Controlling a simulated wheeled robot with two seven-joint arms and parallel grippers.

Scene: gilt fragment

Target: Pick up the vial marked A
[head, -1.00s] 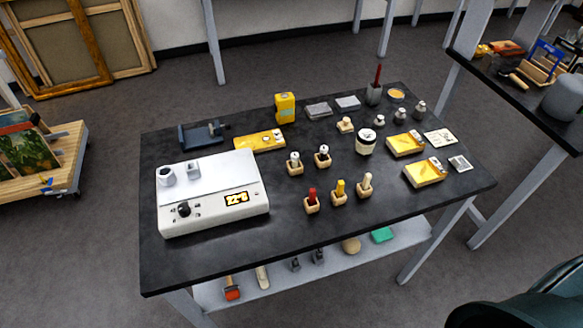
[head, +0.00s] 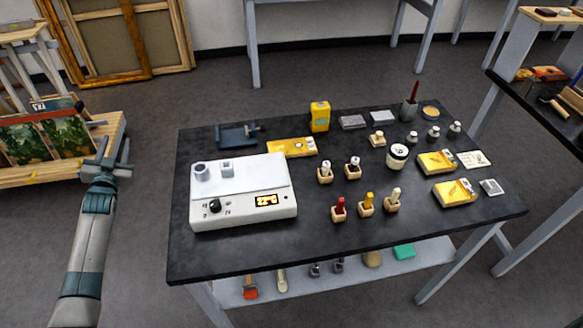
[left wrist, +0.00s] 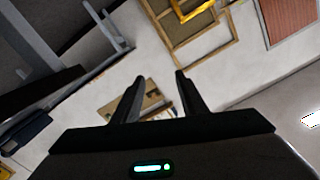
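In front stand a red-topped (head: 339,209), a yellow-topped (head: 367,204) and a cream-topped piece (head: 393,199), also in wooden blocks. My left gripper (head: 101,164) is raised left of the table, well away from the vials. In the left wrist view its fingers (left wrist: 160,97) are apart with nothing between them. My right gripper is not in view.
A white device with a lit display (head: 244,192) fills the table's (head: 270,250) left part. A white jar (head: 398,157), yellow packs (head: 437,162) and small grey weights (head: 433,133) stand to the right. The front edge is mostly clear. A lower shelf (head: 340,285) holds tools.

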